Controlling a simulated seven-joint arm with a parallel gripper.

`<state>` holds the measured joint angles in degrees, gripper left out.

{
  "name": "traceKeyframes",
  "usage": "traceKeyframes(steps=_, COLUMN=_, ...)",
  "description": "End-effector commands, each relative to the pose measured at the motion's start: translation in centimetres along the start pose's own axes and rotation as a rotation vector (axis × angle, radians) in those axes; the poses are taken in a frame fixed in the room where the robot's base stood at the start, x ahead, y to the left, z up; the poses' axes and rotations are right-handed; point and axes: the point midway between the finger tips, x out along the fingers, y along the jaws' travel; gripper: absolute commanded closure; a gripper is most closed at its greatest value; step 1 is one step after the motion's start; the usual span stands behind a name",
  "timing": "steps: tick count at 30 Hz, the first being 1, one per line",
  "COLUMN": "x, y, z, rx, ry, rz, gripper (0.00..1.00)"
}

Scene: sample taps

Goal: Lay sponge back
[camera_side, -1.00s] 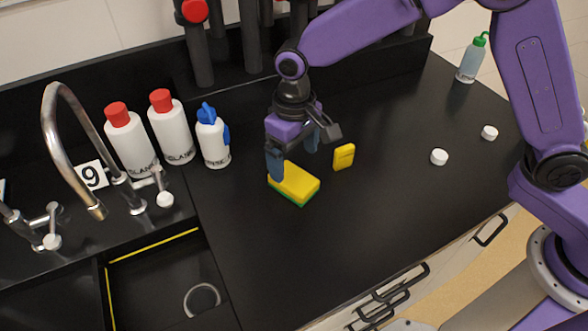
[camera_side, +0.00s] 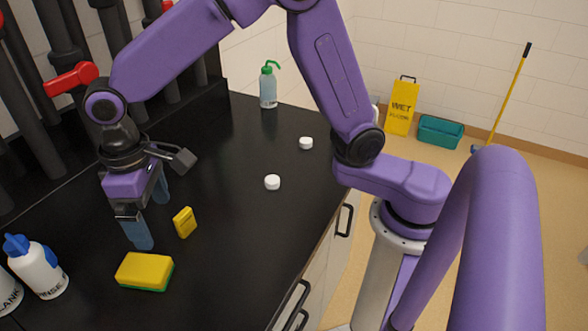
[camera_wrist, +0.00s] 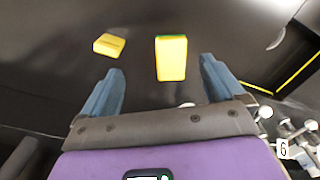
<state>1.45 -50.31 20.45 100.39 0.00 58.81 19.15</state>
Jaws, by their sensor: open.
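The sponge (camera_side: 145,271) is a yellow block with a green underside. It lies flat on the black counter near the front in the side view, clear of the sink. In the wrist view the sponge (camera_wrist: 171,60) shows between my fingers, with its green edge at the far end. My gripper (camera_side: 149,212) is open and empty, fingers pointing down, just behind the sponge in the side view. The gripper (camera_wrist: 161,67) shows both blue-grey fingers apart in the wrist view. Whether a fingertip touches the counter I cannot tell.
A small yellow box (camera_side: 184,222) stands close right of my gripper. A white bottle with a blue top (camera_side: 37,266) stands at the left. Two white caps (camera_side: 272,182) (camera_side: 306,143) and a green-topped wash bottle (camera_side: 268,85) are farther right and back. The counter between is clear.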

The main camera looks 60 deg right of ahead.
Motion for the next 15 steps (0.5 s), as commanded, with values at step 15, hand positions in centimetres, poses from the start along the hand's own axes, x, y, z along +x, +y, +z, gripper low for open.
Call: traceKeyframes(steps=15, x=-1.6, y=6.0, z=19.9, rx=-0.388, ry=0.017, rz=-0.008, gripper=0.05)
